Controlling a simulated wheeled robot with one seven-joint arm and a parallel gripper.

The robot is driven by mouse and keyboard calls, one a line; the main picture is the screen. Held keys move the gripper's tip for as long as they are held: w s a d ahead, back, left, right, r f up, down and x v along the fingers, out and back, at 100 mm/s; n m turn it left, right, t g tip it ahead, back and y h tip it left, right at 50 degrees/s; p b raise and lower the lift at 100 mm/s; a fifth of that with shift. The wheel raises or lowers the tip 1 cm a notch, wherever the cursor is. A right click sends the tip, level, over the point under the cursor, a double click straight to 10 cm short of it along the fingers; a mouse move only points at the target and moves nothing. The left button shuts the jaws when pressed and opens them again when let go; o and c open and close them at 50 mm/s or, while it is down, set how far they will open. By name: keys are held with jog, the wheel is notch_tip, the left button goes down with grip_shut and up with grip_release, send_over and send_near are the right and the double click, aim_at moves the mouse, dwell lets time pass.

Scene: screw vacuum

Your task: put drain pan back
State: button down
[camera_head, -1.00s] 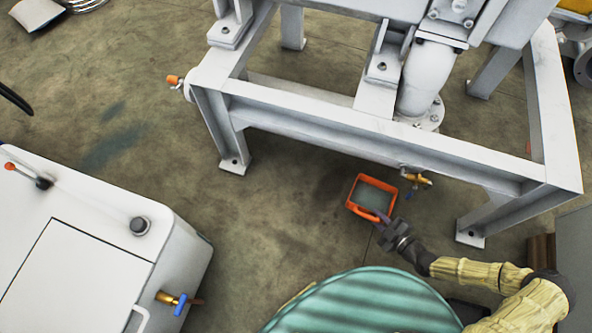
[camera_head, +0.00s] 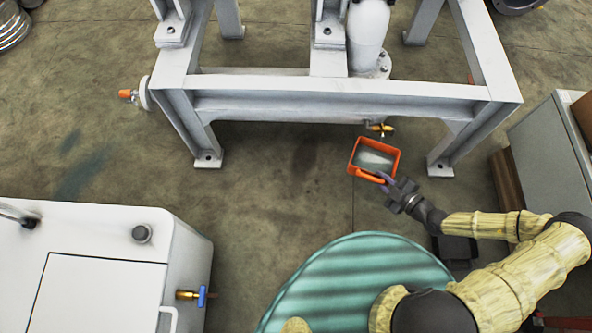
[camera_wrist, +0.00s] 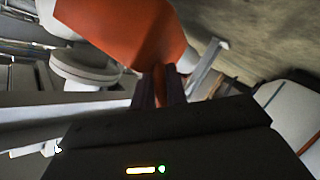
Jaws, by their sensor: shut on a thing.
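The drain pan (camera_head: 355,158) is an orange open tray with a pale grey inside. In the head view it shows just in front of the white steel frame, below a small brass valve (camera_head: 380,128). My gripper (camera_head: 385,180) is shut on the pan's near edge, at its orange handle. In the wrist view the pan (camera_wrist: 125,35) fills the upper middle, and its orange handle runs between my fingers (camera_wrist: 158,88). The pan's height above the floor is hard to tell.
The white steel frame (camera_head: 330,108) stands behind the pan, with legs on both sides. A white cabinet (camera_head: 95,270) with a brass valve is at lower left. A teal ribbed round thing (camera_head: 345,285) is in front. A grey cabinet (camera_head: 545,150) stands at right. Floor left of the pan is clear.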

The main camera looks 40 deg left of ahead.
jog(key=w+d+r+m+t+h+p, duration=0.1)
jog(key=w+d+r+t+p, duration=0.1)
jog(key=d+r+p, duration=0.45)
jog(key=w+d+r+m+t+p, duration=0.15)
jog(key=d+r, duration=0.25)
jog(key=r, duration=0.6)
jog(key=w+d+r+m+p, duration=0.1)
jog(key=d+r+p, duration=0.2)
jog(key=r+p, duration=2.5)
jog(key=d+r+m+t+h+p, duration=0.1)
jog(key=d+r+p, duration=0.2)
jog(key=r+p, duration=2.6)
notch_tip(320, 180, up, 6)
jog(key=shift+w+f, duration=0.1)
jog(key=shift+w, duration=0.25)
jog(key=shift+d, duration=0.1)
